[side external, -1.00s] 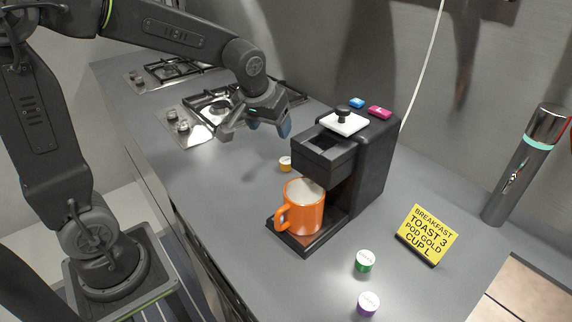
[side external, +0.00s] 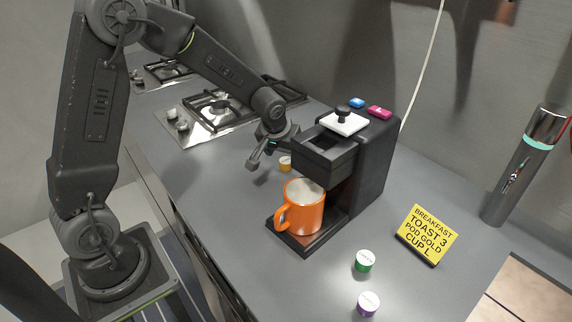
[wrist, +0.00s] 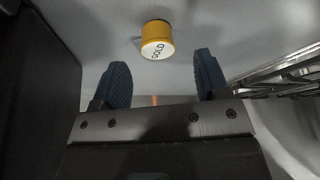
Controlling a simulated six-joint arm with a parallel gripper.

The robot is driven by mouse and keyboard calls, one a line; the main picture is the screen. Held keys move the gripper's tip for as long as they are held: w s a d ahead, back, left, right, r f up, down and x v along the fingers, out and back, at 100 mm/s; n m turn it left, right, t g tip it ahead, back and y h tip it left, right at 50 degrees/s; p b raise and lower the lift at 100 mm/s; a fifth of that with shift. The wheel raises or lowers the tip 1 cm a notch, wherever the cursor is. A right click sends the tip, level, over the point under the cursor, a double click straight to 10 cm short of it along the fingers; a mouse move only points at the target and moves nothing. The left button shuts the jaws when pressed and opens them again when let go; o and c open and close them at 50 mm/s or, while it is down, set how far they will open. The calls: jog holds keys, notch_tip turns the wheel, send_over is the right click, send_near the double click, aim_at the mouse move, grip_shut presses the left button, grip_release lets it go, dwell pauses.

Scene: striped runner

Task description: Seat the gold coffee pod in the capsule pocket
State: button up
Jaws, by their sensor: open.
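The gold coffee pod (side external: 285,163) stands on the grey counter, left of and behind the coffee machine (side external: 366,165). In the wrist view the gold pod (wrist: 157,40) shows its white GOLD lid, ahead of and between the fingertips. My gripper (side external: 268,160) is low over the counter just left of the pod; in the wrist view its two blue-padded fingers (wrist: 160,90) are apart with nothing between them. The capsule pocket (side external: 325,144) is the dark opening in the machine's extended top drawer, and it looks empty.
An orange mug (side external: 305,208) stands on the machine's drip tray. A green pod (side external: 364,261) and a purple pod (side external: 368,303) stand at the front. A yellow sign (side external: 428,234) is at right. The gas hob (side external: 215,112) lies behind my gripper.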

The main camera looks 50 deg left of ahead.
aim_at(286, 160)
jog(key=shift+x, duration=2)
jog(key=shift+s+d, duration=0.15)
jog(key=shift+c, duration=0.4)
jog(key=c, duration=1)
